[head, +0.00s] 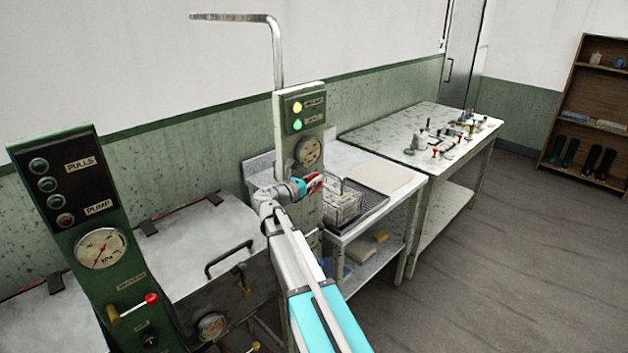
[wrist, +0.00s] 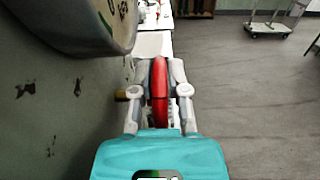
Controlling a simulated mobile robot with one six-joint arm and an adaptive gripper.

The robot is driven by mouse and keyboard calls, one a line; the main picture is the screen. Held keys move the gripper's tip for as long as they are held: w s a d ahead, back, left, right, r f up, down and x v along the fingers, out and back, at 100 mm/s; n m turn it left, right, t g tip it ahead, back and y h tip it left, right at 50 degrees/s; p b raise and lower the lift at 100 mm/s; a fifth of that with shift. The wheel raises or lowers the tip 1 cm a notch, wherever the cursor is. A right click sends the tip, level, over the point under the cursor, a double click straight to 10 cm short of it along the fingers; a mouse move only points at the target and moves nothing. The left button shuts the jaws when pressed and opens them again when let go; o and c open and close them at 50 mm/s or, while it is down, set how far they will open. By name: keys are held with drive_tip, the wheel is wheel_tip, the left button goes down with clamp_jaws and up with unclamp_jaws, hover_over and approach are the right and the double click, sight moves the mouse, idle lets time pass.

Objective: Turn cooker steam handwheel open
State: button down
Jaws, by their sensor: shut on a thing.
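The red handwheel (wrist: 160,80) sits on the front of the green and white cooker column (head: 285,150), below its round gauge (head: 308,151). In the wrist view the wheel is seen edge-on, upright between my fingers. My gripper (wrist: 160,90) is shut on the wheel's rim, one finger on each side. In the head view my gripper (head: 309,187) reaches the red wheel (head: 315,182), and my arm hides the lower part of the column. A brass stem (wrist: 122,95) shows left of the fingers.
A wire basket (head: 342,206) and dark tray (head: 368,200) stand on the bench just right of the column. The green control panel (head: 75,210) with a red-knobbed lever (head: 151,299) stands at left.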

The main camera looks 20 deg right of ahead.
drive_tip(key=shift+f+b, duration=0.2)
drive_tip(key=shift+b, duration=0.3)
drive_tip(key=shift+a+f+t+h+b, duration=0.15)
drive_tip(key=shift+t+h+b, duration=0.25)
drive_tip(key=shift+h+b, duration=0.7)
drive_tip(key=h+b, duration=0.1)
drive_tip(key=b, duration=0.1)
drive_tip(key=t+h+b, duration=0.1)
drive_tip(key=b, duration=0.2)
drive_tip(key=shift+a+f+h+b, duration=0.1)
drive_tip(key=shift+a+h+b, duration=0.15)
drive_tip(key=shift+h+b, duration=0.05)
drive_tip(key=h+b, duration=0.2)
drive_tip(key=b, duration=0.1)
drive_tip(key=shift+s+a+t, duration=0.1)
drive_tip(key=shift+t, duration=0.3)
drive_tip(key=shift+a+h+b, duration=0.1)
drive_tip(key=shift+h+b, duration=0.6)
drive_tip(key=shift+b, duration=0.1)
drive_tip(key=shift+s+r+t, duration=0.1)
drive_tip(key=shift+r+t, duration=0.1)
drive_tip(key=shift+t, duration=0.1)
drive_tip(key=c, duration=0.6)
unclamp_jaws()
drive_tip(key=shift+c, duration=0.2)
